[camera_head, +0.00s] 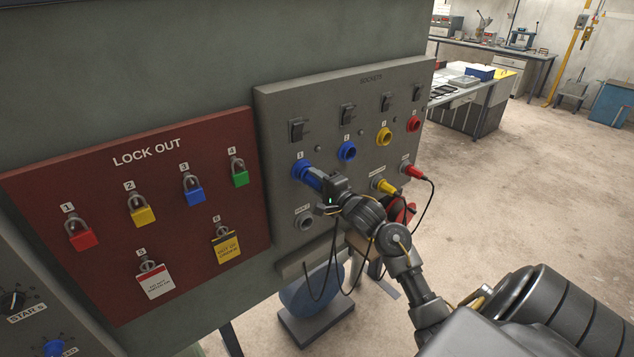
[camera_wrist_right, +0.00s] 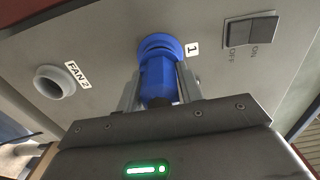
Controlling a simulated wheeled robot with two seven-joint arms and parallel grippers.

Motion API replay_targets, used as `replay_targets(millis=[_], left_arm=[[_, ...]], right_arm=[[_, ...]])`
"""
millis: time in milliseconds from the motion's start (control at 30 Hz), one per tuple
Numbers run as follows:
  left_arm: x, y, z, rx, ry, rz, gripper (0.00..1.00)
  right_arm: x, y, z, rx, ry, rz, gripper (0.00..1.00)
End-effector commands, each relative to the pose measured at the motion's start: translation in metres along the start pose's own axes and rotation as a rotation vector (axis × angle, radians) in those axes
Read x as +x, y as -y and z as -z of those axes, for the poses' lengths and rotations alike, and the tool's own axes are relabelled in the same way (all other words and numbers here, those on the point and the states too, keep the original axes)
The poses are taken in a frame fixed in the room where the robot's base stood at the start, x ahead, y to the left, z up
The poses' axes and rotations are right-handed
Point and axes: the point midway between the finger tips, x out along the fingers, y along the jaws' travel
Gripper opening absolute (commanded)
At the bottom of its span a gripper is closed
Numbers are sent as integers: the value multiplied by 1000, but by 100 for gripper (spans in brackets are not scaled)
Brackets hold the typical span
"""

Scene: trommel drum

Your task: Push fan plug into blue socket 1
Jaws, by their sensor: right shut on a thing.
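The blue fan plug (camera_wrist_right: 157,82) is between the fingers of my right gripper (camera_wrist_right: 155,92), which is shut on it. In the right wrist view its front end meets the blue socket 1 (camera_wrist_right: 160,45), in line with it; how deep it sits I cannot tell. In the head view the blue plug (camera_head: 313,179) points into blue socket 1 (camera_head: 301,168) on the grey sockets panel (camera_head: 285,115), and my right gripper (camera_head: 325,186) is right behind it. My left gripper is not in view.
Blue socket 2 (camera_head: 346,151), a yellow socket (camera_head: 383,136) and a red socket (camera_head: 413,123) lie to the right. Yellow (camera_head: 384,186) and red (camera_head: 411,170) plugs sit in the lower row. An empty grey FAN 2 holder (camera_wrist_right: 54,82) is below-left. Black cables hang under the panel.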

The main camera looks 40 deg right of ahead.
Motion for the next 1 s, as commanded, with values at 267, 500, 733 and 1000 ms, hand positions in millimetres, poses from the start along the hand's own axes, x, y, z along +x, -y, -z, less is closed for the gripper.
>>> replay_targets(millis=[267,500,733,1000], left_arm=[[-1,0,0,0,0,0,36],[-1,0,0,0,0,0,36],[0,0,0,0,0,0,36],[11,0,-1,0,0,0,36]], right_arm=[[5,1,0,1,0,2,40],[5,0,0,0,0,1,62],[3,-1,0,0,0,0,62],[-33,-4,1,-3,-1,-1,62]])
